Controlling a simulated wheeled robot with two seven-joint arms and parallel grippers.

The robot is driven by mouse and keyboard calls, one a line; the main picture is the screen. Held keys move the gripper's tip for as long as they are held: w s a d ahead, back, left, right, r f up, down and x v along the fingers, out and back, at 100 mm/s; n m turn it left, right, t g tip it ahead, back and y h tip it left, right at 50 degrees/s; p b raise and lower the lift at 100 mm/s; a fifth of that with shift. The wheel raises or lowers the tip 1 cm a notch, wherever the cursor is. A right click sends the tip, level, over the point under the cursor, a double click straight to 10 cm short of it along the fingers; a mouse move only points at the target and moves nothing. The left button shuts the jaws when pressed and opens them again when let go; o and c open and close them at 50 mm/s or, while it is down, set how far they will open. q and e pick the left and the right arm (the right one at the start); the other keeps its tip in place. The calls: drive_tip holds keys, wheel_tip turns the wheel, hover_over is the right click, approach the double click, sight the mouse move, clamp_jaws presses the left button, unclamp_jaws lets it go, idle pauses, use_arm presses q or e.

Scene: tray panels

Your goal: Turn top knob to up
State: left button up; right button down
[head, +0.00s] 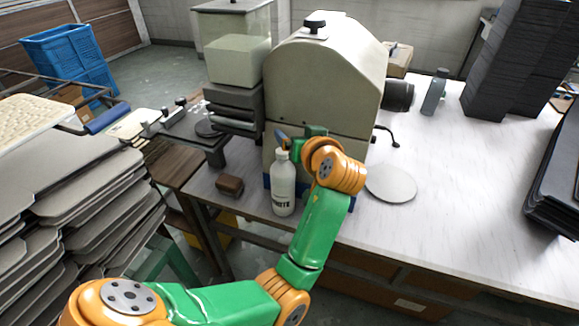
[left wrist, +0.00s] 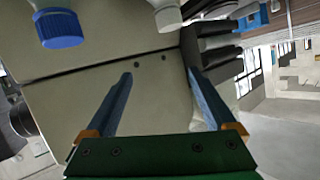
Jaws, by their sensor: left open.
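A black knob (head: 316,22) stands on top of the large beige machine (head: 325,75) on the table. Its setting is too small to tell. My left gripper (head: 283,138) is in front of the machine's lower front, well below the knob, and partly hidden by its own wrist. In the left wrist view the left gripper (left wrist: 158,76) is open, its two blue fingers apart with nothing between them. The machine's beige face (left wrist: 85,100) lies beyond the fingers. The knob does not show in the left wrist view. My right gripper is in neither view.
A white bottle (head: 283,185) stands close beside my left wrist. A brown block (head: 229,185) and a round grey disc (head: 391,184) lie on the table (head: 450,220). Stacked grey panels (head: 90,190) are at the left. The table's right middle is clear.

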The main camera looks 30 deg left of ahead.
use_arm(q)
wheel_tip(320, 180, down, 6)
drive_tip(key=s+m+h, duration=0.1)
drive_tip(key=s, duration=0.2)
drive_tip(key=shift+d+f+g+h, duration=0.15)
drive_tip(key=shift+f+g+h, duration=0.05)
drive_tip(key=shift+g+h, duration=0.1)
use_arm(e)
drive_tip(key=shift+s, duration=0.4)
use_arm(q)
drive_tip(key=shift+w, duration=0.1)
